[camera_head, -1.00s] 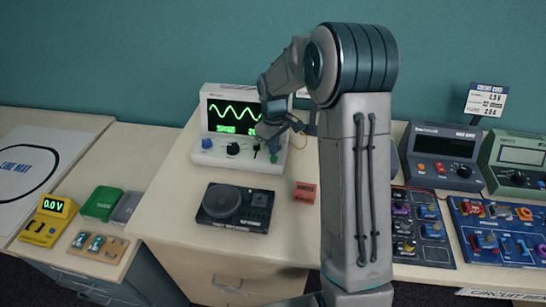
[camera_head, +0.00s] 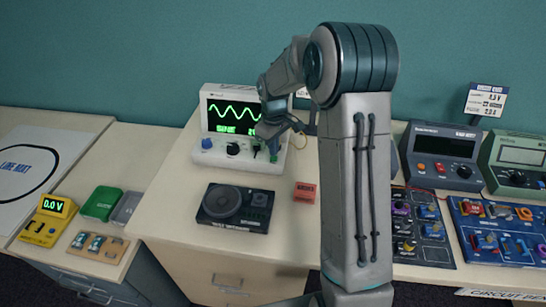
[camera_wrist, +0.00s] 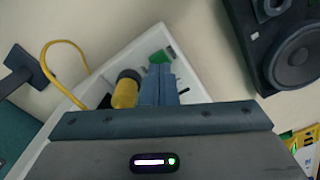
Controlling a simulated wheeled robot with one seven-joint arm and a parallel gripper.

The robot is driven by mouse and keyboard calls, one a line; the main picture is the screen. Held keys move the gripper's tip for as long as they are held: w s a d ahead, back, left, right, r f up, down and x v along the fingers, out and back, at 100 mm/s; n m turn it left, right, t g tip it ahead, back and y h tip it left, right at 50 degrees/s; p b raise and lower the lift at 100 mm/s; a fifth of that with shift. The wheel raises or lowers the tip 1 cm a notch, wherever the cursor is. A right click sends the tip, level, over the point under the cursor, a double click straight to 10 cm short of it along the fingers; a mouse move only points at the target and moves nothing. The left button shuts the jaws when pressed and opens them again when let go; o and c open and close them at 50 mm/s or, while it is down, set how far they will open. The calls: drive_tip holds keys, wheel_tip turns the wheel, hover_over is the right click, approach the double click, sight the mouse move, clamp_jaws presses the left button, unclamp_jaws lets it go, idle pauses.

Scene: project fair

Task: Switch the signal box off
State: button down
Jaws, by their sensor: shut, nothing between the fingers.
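The signal box (camera_head: 215,160) is a white case on the middle cabinet, with a lit screen (camera_head: 234,112) showing a green sine wave and green text. A blue knob and a dark knob (camera_head: 233,149) sit on its front left. My gripper (camera_head: 270,140) is over the right part of its front panel, hiding some of it. In the wrist view, my gripper's fingers (camera_wrist: 159,84) are shut and empty, close to a small green part (camera_wrist: 160,57) on the white case. I cannot tell whether they touch it. A yellow plug (camera_wrist: 126,90) with a yellow cable is beside the fingers.
A dark speaker unit (camera_head: 236,207) stands in front of the signal box, with a small red block (camera_head: 304,192) to its right. A yellow meter (camera_head: 48,220) and green box (camera_head: 101,203) are on the left. Meters and circuit boards fill the right table.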

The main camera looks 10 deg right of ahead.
sight(274, 158)
drive_tip(key=shift+f+b, duration=0.6)
drive_tip(key=shift+f, duration=0.3)
idle(0.8)
drive_tip(key=shift+r, duration=0.1)
wheel_tip(274, 158, up, 10)
drive_tip(key=p, duration=0.6)
drive_tip(key=shift+p, duration=0.35)
idle(0.4)
drive_tip(key=s+r+m+t+b, duration=0.1)
drive_tip(key=s+r+m, duration=0.1)
drive_tip(key=s+r, duration=0.4)
drive_tip(key=s+r+m+t+b, duration=0.15)
drive_tip(key=s+r, duration=0.25)
drive_tip(key=s, duration=0.5)
drive_tip(key=s+m+t, duration=0.1)
drive_tip(key=s+m, duration=0.3)
drive_tip(key=s, duration=0.9)
drive_tip(key=shift+f, duration=0.25)
